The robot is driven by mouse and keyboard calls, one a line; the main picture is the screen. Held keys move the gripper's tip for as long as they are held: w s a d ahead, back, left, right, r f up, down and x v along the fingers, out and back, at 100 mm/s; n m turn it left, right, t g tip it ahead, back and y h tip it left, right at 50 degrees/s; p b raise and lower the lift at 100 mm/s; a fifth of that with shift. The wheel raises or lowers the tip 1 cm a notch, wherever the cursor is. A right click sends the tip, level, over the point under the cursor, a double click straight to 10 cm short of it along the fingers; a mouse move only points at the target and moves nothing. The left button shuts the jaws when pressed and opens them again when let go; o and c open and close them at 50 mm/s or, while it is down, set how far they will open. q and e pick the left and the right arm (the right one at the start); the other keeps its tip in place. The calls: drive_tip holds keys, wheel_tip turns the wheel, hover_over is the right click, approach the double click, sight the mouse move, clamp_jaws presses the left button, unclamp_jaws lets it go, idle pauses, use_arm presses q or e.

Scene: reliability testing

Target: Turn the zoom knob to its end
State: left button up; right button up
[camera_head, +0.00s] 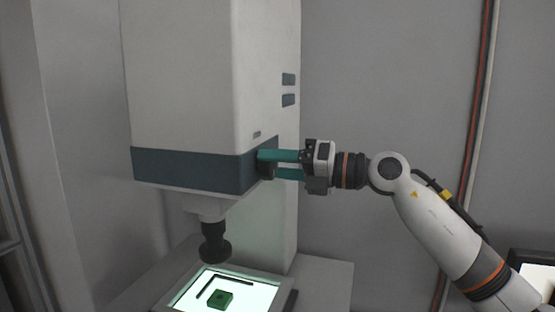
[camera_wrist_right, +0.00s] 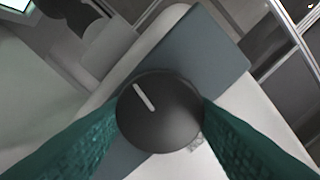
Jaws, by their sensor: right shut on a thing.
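The zoom knob (camera_wrist_right: 160,115) is a round black dial with a white pointer line. In the right wrist view it sits between the two teal fingers, and its line points to the upper left. In the head view the knob (camera_head: 266,171) is a dark piece on the right side of the machine's blue-grey band, partly hidden by the fingers. My right gripper (camera_head: 268,164) reaches in from the right and is shut on the knob, one finger on each side. My left gripper is not in view.
The tall white machine (camera_head: 190,75) carries a black lens (camera_head: 214,242) over a lit stage (camera_head: 262,293). A green block (camera_head: 219,299) and a black L-shaped piece (camera_head: 224,279) lie on the stage. A screen edge (camera_head: 533,270) shows at lower right.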

drive_tip(key=shift+w+d+r+m+p, duration=0.1)
drive_tip(key=shift+m+p, duration=0.3)
drive_tip(key=shift+m, duration=0.45)
drive_tip(key=shift+r+m+p, duration=0.1)
drive_tip(key=shift+m+p, duration=0.3)
drive_tip(key=shift+m, duration=0.45)
drive_tip(key=shift+f, duration=0.1)
drive_tip(key=o, duration=1)
drive_tip(key=shift+f, duration=0.1)
drive_tip(key=shift+d+f+b, duration=0.15)
drive_tip(key=shift+d+b, duration=0.25)
drive_tip(key=b+v, duration=0.5)
drive_tip(key=v, duration=0.6)
